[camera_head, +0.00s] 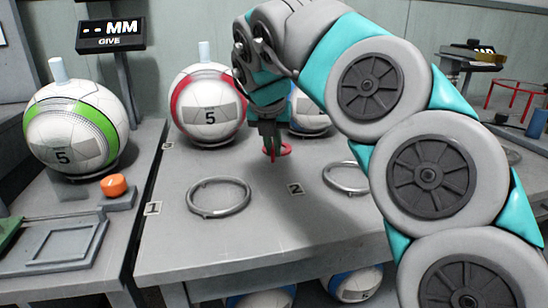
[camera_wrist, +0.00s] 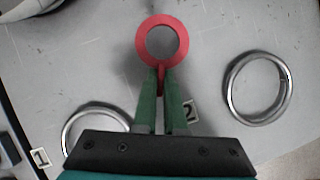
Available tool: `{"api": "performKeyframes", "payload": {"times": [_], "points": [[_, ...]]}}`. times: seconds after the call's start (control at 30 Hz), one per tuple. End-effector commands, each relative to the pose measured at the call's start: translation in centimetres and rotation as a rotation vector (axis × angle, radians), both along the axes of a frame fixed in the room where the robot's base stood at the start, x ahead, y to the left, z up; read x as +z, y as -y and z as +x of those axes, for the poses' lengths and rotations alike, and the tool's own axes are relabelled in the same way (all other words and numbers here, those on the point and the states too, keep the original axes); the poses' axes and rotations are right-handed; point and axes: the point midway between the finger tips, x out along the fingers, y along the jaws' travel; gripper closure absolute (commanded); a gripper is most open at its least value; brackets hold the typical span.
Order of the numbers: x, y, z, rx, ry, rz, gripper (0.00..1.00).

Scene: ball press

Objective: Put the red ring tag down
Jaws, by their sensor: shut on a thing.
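The red ring tag (camera_wrist: 143,50) is a flat red ring with a short stem, seen in the wrist view. My gripper (camera_wrist: 161,80) has green fingers shut on the stem, with the ring sticking out beyond the fingertips. In the head view my gripper (camera_head: 270,143) points down over the grey table (camera_head: 250,235), and the tag (camera_head: 285,151) shows at its tip. The tag appears to be above the table top; the exact gap cannot be told.
Two metal rings lie on the table: one (camera_head: 219,196) near label 1, one (camera_head: 345,178) near label 2. A red-banded ball (camera_head: 208,105) stands behind; a blue one is partly hidden by my arm. A green-banded ball (camera_head: 72,130) and orange button (camera_head: 113,185) are at left.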

Motion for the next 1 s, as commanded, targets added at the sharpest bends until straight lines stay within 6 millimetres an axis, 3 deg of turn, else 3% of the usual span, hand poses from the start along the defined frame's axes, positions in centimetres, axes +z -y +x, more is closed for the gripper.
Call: {"api": "performKeyframes", "payload": {"times": [0.27,0.57,0.93,0.97,1.0], "points": [[-0.4,0.1,1.0,-0.001,0.002,0.002,1.0],[-3.5,0.1,0.9,0.0,0.001,0.0,1.0],[-3.8,0.0,0.9,0.001,0.001,0.002,1.0],[-3.8,0.0,0.9,0.0,0.001,0.002,0.89],[-3.8,0.1,0.9,0.0,0.002,0.002,0.85]]}}
